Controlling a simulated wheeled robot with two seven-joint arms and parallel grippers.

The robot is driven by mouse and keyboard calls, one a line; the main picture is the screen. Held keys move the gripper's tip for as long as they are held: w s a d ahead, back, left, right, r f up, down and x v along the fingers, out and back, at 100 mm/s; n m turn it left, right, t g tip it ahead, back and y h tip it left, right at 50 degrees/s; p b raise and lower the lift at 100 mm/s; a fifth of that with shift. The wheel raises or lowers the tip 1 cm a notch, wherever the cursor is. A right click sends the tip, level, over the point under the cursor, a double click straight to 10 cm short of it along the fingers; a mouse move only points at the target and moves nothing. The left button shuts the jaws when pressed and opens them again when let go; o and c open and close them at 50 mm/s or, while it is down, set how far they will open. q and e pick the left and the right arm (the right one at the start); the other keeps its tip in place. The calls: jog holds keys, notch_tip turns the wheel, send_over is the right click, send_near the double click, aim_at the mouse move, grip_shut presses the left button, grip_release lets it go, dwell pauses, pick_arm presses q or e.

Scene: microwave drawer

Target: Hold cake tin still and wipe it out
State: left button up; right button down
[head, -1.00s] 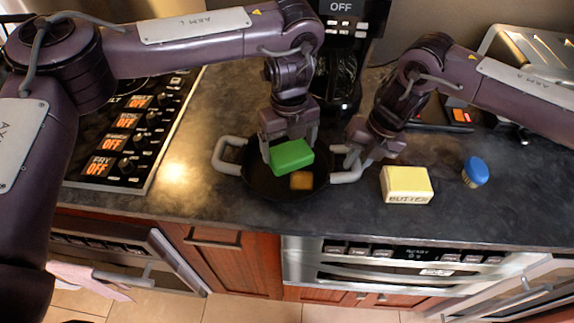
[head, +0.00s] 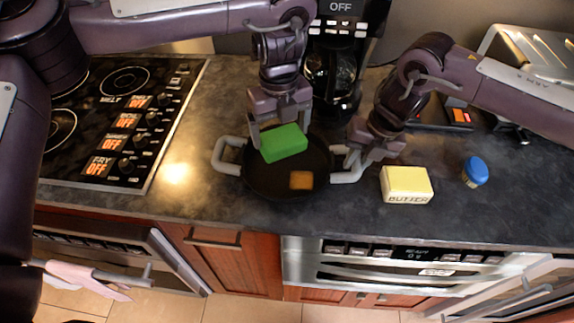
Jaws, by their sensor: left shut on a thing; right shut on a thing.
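The cake tin (head: 262,182) is a round dark pan with two grey loop handles, standing on the dark counter. A small orange-brown patch (head: 301,180) shows on its floor at the front right. My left gripper (head: 281,139) is shut on a green sponge (head: 284,143) and holds it over the back left part of the tin. I cannot tell whether the sponge touches the tin's floor. My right gripper (head: 350,165) is shut on the tin's right handle (head: 349,176), and its fingers partly hide that handle.
A yellow butter block (head: 407,184) and a blue-capped shaker (head: 475,171) stand to the right. A coffee maker (head: 338,65) is behind the tin. A stove (head: 121,120) is at the left, with bare counter between.

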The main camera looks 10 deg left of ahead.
pick_arm(q)
jog(key=a, duration=0.7)
jog(key=shift+a, duration=0.2)
jog(key=shift+s+d, duration=1.05)
jog(key=shift+d, duration=4.85)
jog(key=shift+f, duration=2.55)
jog(key=shift+s, duration=0.15)
jog(key=shift+f, duration=0.1)
